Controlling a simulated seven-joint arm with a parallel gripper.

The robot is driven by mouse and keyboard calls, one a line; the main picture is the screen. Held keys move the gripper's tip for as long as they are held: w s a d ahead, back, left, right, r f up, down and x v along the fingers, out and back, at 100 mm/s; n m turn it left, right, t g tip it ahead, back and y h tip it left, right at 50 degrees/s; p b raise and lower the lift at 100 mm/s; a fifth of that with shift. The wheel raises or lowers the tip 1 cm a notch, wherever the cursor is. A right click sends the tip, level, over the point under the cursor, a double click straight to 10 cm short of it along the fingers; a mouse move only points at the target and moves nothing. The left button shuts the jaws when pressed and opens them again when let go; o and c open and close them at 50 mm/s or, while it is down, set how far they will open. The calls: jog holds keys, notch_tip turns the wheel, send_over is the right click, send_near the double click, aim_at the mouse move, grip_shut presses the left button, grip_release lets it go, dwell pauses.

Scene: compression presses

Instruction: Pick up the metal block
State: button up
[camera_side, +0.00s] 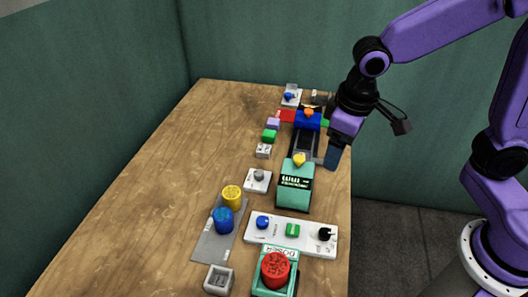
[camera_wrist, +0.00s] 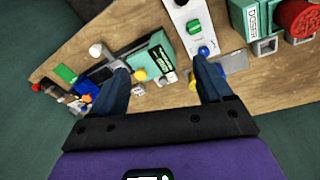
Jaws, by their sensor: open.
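A small silver-grey block (camera_side: 263,151), which looks like the metal block, sits on the wooden table in a short row with a green block (camera_side: 269,136) and a purple block (camera_side: 273,123). I cannot surely pick it out in the wrist view. My gripper (camera_side: 333,160) is above the table's right edge, to the right of the silver-grey block and apart from it. In the wrist view my gripper (camera_wrist: 160,72) shows two blue fingers spread wide with nothing held between them.
A white control panel (camera_side: 291,236), a red-topped dosing unit (camera_side: 275,270) and a grey plate with yellow and blue cylinders (camera_side: 223,220) are nearer. The table's left side is clear.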

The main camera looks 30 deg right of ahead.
jog(key=w+a+f+m+t+h, duration=0.1)
jog(key=w+a+f+m, duration=0.15)
jog(key=w, duration=0.45)
jog(key=w+a+f+m, duration=0.15)
jog(key=w+m, duration=0.25)
jog(key=w, duration=0.4)
jog(key=m+h, duration=0.2)
jog(key=m, duration=0.6)
send_near(264, 148)
jog(key=shift+t, duration=0.3)
jog(key=x, duration=0.8)
jog(key=shift+s+d+f, duration=0.1)
jog(key=shift+s+f, duration=0.1)
jog(key=shift+f, duration=0.25)
jog(key=c, duration=1.3)
